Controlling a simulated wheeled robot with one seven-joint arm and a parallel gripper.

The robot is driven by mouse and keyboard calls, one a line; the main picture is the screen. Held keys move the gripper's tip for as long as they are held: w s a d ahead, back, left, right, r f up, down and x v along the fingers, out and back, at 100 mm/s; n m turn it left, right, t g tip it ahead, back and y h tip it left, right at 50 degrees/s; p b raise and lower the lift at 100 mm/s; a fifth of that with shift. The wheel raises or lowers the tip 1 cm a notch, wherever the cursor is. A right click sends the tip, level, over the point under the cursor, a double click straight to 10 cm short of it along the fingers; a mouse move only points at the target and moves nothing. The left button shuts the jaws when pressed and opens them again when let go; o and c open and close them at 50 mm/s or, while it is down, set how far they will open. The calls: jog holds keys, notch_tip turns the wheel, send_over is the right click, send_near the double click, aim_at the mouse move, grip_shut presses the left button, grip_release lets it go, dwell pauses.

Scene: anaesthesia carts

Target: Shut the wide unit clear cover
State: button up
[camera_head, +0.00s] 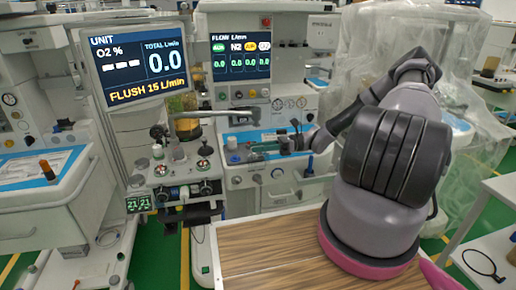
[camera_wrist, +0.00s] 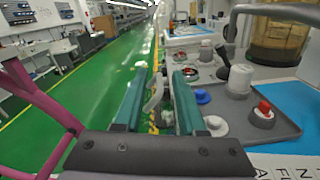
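My gripper (camera_head: 262,149) reaches left over the front work surface of the middle anaesthesia machine (camera_head: 262,22). In the wrist view its two teal fingers (camera_wrist: 158,100) are spread apart. A pale curved piece (camera_wrist: 153,92) shows between them; I cannot tell whether it is part of a cover, and neither finger is clearly closed on it. I cannot clearly pick out a hinged clear cover. A clear plastic sheet (camera_head: 368,42) drapes over the machine at the right, partly behind my arm. A clear canister with yellowish contents (camera_head: 184,112) stands left of my gripper.
A monitor (camera_head: 138,62) stands at the left. A wooden top (camera_head: 270,250) is bare in front. Green floor (camera_wrist: 100,85) is open beyond the fingers.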

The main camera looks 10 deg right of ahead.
jog(key=shift+a, duration=0.2)
grip_shut()
jog(key=shift+d, duration=0.1)
dwell(1.3)
